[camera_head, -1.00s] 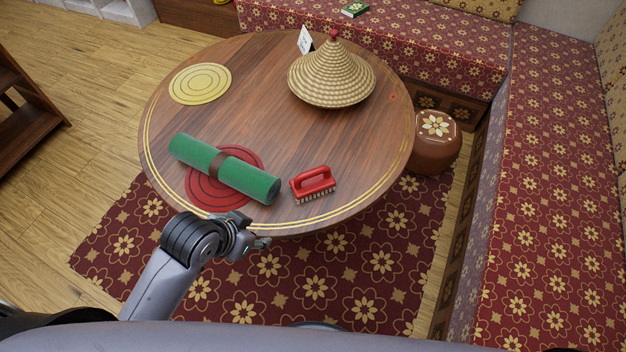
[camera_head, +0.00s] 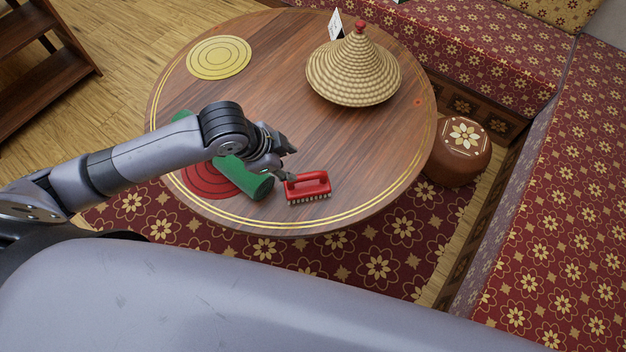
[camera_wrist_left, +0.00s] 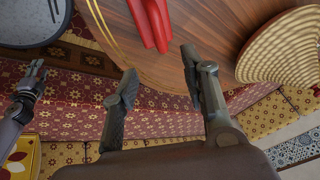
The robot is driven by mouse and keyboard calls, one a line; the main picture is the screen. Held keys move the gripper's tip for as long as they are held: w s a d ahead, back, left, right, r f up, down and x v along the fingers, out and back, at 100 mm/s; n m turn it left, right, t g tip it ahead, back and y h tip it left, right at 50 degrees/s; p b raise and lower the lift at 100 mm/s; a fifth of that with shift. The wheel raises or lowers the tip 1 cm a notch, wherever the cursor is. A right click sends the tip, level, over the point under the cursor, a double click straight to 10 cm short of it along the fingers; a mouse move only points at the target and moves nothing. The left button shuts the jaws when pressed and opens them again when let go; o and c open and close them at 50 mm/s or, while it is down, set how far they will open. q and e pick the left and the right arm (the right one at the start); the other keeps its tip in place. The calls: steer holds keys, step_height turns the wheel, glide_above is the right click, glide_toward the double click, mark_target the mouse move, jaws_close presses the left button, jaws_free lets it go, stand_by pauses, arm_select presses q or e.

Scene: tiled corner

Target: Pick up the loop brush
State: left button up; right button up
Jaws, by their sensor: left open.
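The red loop brush (camera_head: 308,184) lies on the round wooden table near its front edge, with its bristles facing the front. Its red handle shows at the top of the left wrist view (camera_wrist_left: 150,22). My left gripper (camera_head: 287,163) is open just behind and left of the brush, close to the handle's left end. In the left wrist view its two fingers (camera_wrist_left: 159,66) stand apart with nothing between them, and the brush is beyond their tips. My right gripper (camera_wrist_left: 30,88) shows small at the left of that view, and its jaws are unclear.
A green roll (camera_head: 243,180) lies on a red mat (camera_head: 208,183) just left of the brush, partly hidden by my left arm. A straw cone cover (camera_head: 352,75) and a yellow mat (camera_head: 219,57) sit farther back. The table's right side (camera_head: 385,135) is clear.

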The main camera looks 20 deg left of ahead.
arm_select(q)
glide_toward(309, 176)
steer(key=f, duration=0.2)
steer(key=x, duration=0.4)
steer(key=shift+w+d+r, duration=0.15)
steer(key=shift+w+d, duration=0.05)
steer(key=shift+w, duration=0.15)
steer(key=shift+w+d+f, duration=0.1)
steer(key=shift+f, duration=0.1)
steer(key=shift+x, duration=2.4)
arm_select(e)
steer(key=shift+s+a+r, duration=0.1)
steer(key=shift+s+a, duration=0.2)
steer(key=shift+s, duration=0.35)
steer(key=shift+s+a+r, duration=0.1)
steer(key=shift+s+a, duration=0.2)
steer(key=shift+s, duration=0.3)
arm_select(q)
steer(key=shift+c, duration=0.3)
arm_select(e)
steer(key=shift+a, duration=0.1)
arm_select(q)
steer(key=c, duration=0.4)
jaws_close()
arm_select(e)
steer(key=shift+w+a, duration=0.2)
